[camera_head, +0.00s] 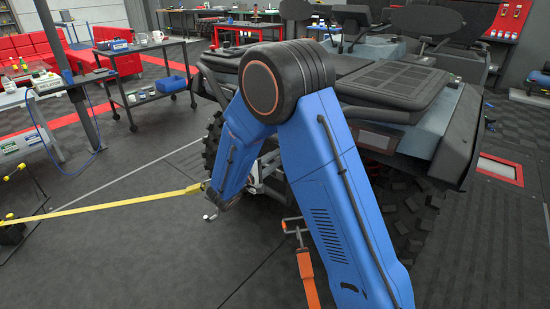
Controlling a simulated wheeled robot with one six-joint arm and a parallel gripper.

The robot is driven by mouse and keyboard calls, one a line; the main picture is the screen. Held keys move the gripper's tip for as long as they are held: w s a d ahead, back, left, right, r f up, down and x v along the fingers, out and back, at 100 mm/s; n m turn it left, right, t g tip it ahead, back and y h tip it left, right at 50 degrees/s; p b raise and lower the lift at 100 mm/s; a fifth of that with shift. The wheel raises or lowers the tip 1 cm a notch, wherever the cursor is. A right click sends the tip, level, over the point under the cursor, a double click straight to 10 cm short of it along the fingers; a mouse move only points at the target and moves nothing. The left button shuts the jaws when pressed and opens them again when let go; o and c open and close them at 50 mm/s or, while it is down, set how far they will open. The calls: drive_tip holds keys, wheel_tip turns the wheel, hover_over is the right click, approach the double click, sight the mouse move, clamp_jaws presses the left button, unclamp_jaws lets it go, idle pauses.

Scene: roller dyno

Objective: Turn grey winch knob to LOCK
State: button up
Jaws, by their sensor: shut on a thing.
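My blue arm crosses the middle of the head view, with its forearm running down in front of the vehicle's near end. The dark off-road vehicle (395,85) stands behind my arm. Light metal parts (268,174) show low on its near end, between the two arm links, partly covered.
A yellow strap (110,202) runs taut from the left to beside my forearm. A black cart (130,82) and a white-topped bench (30,97) stand at left. The floor (130,260) at front left is mostly clear.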

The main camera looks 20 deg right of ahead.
drive_tip(key=shift+w+a+r, duration=0.1)
drive_tip(key=shift+r, duration=0.05)
idle(0.4)
drive_tip(key=o, duration=1)
drive_tip(key=shift+o, duration=0.2)
drive_tip(key=v, duration=1.7)
drive_tip(key=shift+s+a, duration=0.15)
drive_tip(key=shift+s, duration=0.05)
drive_tip(key=s+d+r+m+g+y, duration=0.25)
drive_tip(key=s+d+g, duration=0.35)
drive_tip(key=d, duration=0.5)
drive_tip(key=s+d+r+m+g+y, duration=0.2)
drive_tip(key=s+d+r+g, duration=0.1)
drive_tip(key=s+d, duration=0.6)
drive_tip(key=s+d+r+m+t+y, duration=0.1)
drive_tip(key=s+r+m+t+y, duration=0.2)
drive_tip(key=s+y, duration=0.7)
drive_tip(key=s, duration=0.8)
